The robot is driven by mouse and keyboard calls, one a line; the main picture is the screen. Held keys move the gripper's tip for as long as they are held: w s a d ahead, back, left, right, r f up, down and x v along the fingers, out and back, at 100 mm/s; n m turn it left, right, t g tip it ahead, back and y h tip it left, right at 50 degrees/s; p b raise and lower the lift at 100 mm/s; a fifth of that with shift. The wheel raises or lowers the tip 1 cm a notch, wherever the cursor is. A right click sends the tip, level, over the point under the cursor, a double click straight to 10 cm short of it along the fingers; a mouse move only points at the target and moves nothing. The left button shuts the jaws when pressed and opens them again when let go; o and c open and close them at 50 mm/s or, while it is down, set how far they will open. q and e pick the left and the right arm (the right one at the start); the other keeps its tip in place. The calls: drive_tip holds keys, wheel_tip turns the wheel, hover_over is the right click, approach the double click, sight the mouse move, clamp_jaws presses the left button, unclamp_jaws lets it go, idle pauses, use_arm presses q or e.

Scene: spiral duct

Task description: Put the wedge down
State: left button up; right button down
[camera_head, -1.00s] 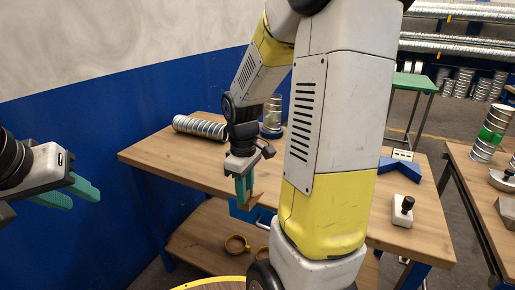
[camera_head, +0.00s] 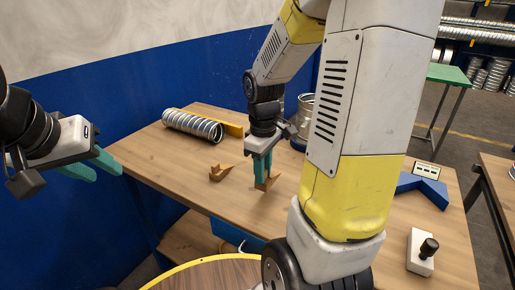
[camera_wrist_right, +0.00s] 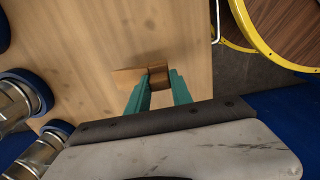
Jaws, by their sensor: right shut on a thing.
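A small brown wooden wedge (camera_head: 268,182) is between the teal fingertips of my right gripper (camera_head: 263,171), which is shut on it just above or at the wooden table top; I cannot tell whether it touches. The wrist view shows the wedge (camera_wrist_right: 158,76) between the two fingers (camera_wrist_right: 157,88). A second brown wedge-like piece (camera_head: 221,172) lies on the table to the left of my right gripper. My left gripper (camera_head: 105,170) is open and empty, off the table's left side.
The table (camera_head: 330,215) has free wood around the wedge. A spiral metal duct (camera_head: 192,125) lies at the back left by a yellow piece (camera_head: 234,130). A metal cylinder (camera_head: 303,105) stands behind. A blue angled block (camera_head: 424,188) and a white block with black knob (camera_head: 421,252) are at right.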

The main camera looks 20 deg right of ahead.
drive_tip(key=w, duration=0.5)
drive_tip(key=w+d+f, duration=0.1)
drive_tip(key=w, duration=0.4)
drive_tip(key=w+d, duration=0.1)
drive_tip(key=w, duration=0.5)
drive_tip(key=shift+d+f, duration=0.1)
drive_tip(key=shift+f, duration=1.9)
drive_tip(key=c, duration=1.1)
unclamp_jaws()
drive_tip(key=shift+f, duration=0.15)
